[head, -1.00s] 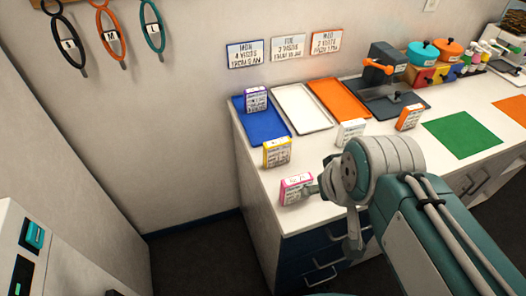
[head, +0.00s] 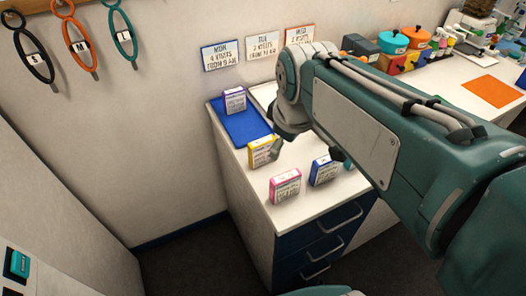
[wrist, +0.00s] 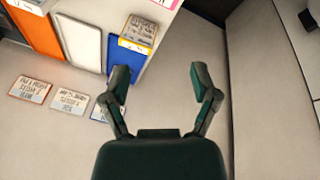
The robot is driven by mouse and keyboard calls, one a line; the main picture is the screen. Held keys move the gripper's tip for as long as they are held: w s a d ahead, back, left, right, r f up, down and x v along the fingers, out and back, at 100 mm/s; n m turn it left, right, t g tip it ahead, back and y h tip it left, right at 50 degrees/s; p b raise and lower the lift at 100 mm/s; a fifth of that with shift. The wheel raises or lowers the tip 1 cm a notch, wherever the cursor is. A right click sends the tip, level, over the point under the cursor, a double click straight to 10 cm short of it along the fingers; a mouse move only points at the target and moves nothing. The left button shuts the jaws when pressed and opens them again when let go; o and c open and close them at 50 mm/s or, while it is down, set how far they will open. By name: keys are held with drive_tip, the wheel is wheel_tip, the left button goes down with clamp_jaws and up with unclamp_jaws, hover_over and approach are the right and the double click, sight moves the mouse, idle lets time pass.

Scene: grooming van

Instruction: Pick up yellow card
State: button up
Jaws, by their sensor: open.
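The yellow card (head: 262,152) is a small upright box with a yellow border and a white printed face. It stands on the white counter at the front end of the blue tray (head: 243,127). In the head view my gripper (head: 280,143) is at its right side and overlaps its right edge; I cannot tell if they touch. In the wrist view my gripper (wrist: 160,78) is open with nothing between its fingers.
A purple card (head: 235,100) stands on the blue tray. A pink card (head: 285,187) and a blue card (head: 325,171) stand near the counter's front. Wall signs (head: 222,56) hang behind. My arm hides much of the counter to the right.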

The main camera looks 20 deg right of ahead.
drive_tip(key=w+n+g, duration=0.1)
drive_tip(key=w+n, duration=0.4)
drive_tip(key=w, duration=0.2)
drive_tip(key=n+g, duration=0.3)
drive_tip(key=n, duration=0.5)
hover_over(262, 141)
wheel_tip(262, 141, down, 6)
drive_tip(key=shift+w, duration=0.2)
wheel_tip(262, 141, down, 6)
drive_tip(key=shift+s+d+f, duration=0.1)
drive_tip(key=shift+d, duration=0.05)
drive_tip(key=f, duration=0.4)
drive_tip(key=shift+a+f, duration=0.15)
drive_tip(key=shift+a, duration=0.1)
drive_tip(key=shift+c, duration=0.3)
clamp_jaws()
